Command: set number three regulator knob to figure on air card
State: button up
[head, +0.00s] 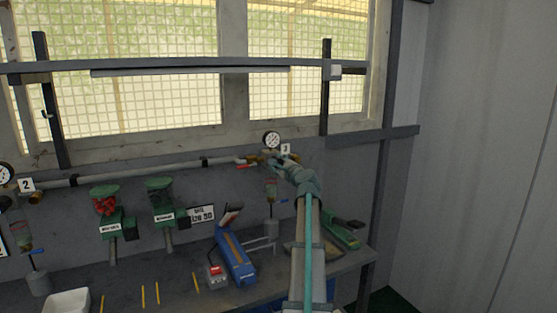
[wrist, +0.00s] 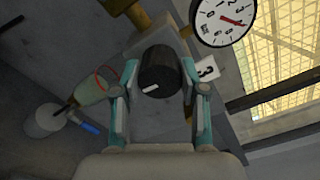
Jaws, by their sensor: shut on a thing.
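The number three regulator knob (wrist: 158,75) is black and round with a white mark, which points to the lower left in the wrist view. My gripper (wrist: 157,66) has a finger on each side of the knob and is shut on it. In the head view my gripper (head: 284,163) is at the regulator and hides the knob. The white "3" tag (wrist: 207,69) is beside it; it also shows in the head view (head: 286,148). The gauge (wrist: 223,20) has a red needle; its reading is unclear. I cannot make out an air card for certain.
A white sign (head: 202,215) with small print hangs on the wall. Two green units (head: 112,222) stand left of it. A blue tool (head: 235,257) and a green-handled item (head: 341,236) lie on the bench. A pipe (head: 130,175) runs along the wall to regulator 2's tag (head: 26,184).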

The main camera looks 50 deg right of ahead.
jog(key=m+p, duration=0.3)
jog(key=m, duration=0.1)
jog(key=shift+r+m+p, duration=0.2)
jog(key=shift+m+p, duration=0.1)
jog(key=shift+p, duration=0.05)
jog(key=shift+f+m+p, duration=0.15)
jog(key=shift+m+p, duration=1.2)
jog(key=shift+m, duration=0.25)
jog(key=o, duration=1.1)
jog(key=shift+o, duration=0.2)
jog(key=shift+s, duration=0.1)
jog(key=v, duration=1.2)
